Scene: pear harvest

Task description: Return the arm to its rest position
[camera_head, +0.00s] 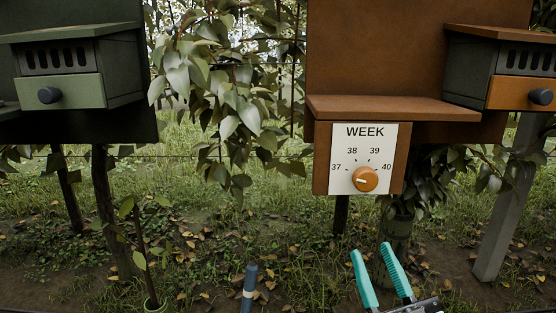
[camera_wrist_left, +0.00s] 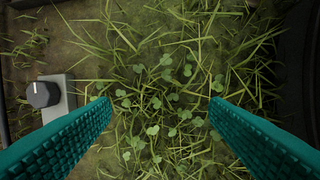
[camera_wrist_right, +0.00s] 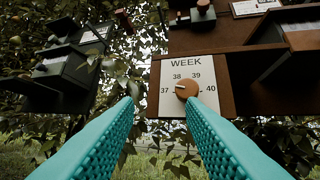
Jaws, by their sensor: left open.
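My right gripper (camera_head: 371,250) is open and empty, low in the head view, below the WEEK dial panel (camera_head: 347,146). The panel has an orange knob (camera_head: 365,179) whose white mark points left, toward the 37 side. In the right wrist view the fingers (camera_wrist_right: 159,103) are apart, with the knob (camera_wrist_right: 187,89) beyond the right fingertip; the head view shows them clear of it. My left gripper (camera_wrist_left: 160,103) is open and empty over grass in the left wrist view. It is not visible in the head view.
A green box (camera_head: 62,92) with a dark knob stands at left. A grey block with a black knob (camera_wrist_left: 44,94) lies near my left gripper.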

